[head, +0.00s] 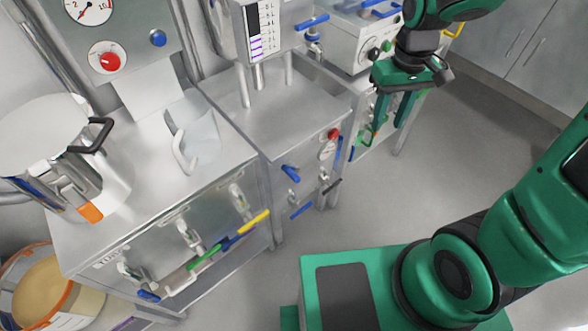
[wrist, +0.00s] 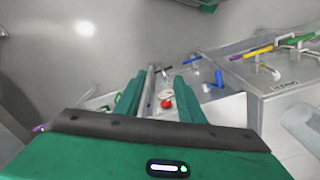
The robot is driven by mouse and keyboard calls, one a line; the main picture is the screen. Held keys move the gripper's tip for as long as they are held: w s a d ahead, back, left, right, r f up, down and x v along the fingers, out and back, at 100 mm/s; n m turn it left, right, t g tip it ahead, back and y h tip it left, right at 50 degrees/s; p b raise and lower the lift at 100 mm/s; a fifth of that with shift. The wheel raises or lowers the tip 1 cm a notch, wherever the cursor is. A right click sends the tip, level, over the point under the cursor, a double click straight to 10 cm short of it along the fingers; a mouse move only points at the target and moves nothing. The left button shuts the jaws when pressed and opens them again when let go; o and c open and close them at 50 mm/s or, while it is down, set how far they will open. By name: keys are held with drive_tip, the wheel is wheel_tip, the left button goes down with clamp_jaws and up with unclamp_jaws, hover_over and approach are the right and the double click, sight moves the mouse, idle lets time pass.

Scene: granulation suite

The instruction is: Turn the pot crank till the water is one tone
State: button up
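A large steel pot (head: 112,185) with a pale round top stands on the steel counter at the left of the head view. A black bent handle (head: 93,136) sticks out at its upper side, and an orange-tipped part (head: 90,212) shows lower down. I cannot tell whether either is the crank. The water inside cannot be seen. My gripper (head: 391,126) is far to the right of the pot, pointing down, with its fingers apart and nothing between them. In the wrist view my gripper (wrist: 158,88) is also open; the pot cannot be made out there.
A clear jug (head: 199,138) stands on the steel counter (head: 150,160), right of the pot. The cabinet fronts carry coloured handles and a red knob (head: 334,134), also in the wrist view (wrist: 166,104). A bucket (head: 47,290) stands at lower left. Open floor (head: 465,150) lies right.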

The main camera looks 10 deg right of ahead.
drive_tip(key=w+a+f+n, duration=0.2)
drive_tip(key=a+f, duration=0.1)
drive_tip(key=a, duration=0.3)
drive_tip(key=w+a+f+n, duration=0.2)
drive_tip(key=a+f, duration=0.2)
drive_tip(key=a, duration=0.3)
drive_tip(key=n, duration=0.2)
approach(294, 174)
drive_tip(key=shift+y, duration=0.3)
wheel_tip(294, 174, down, 8)
drive_tip(key=shift+w+f, duration=0.1)
drive_tip(key=shift+f, duration=0.15)
drive_tip(key=shift+c, duration=0.5)
clamp_jaws()
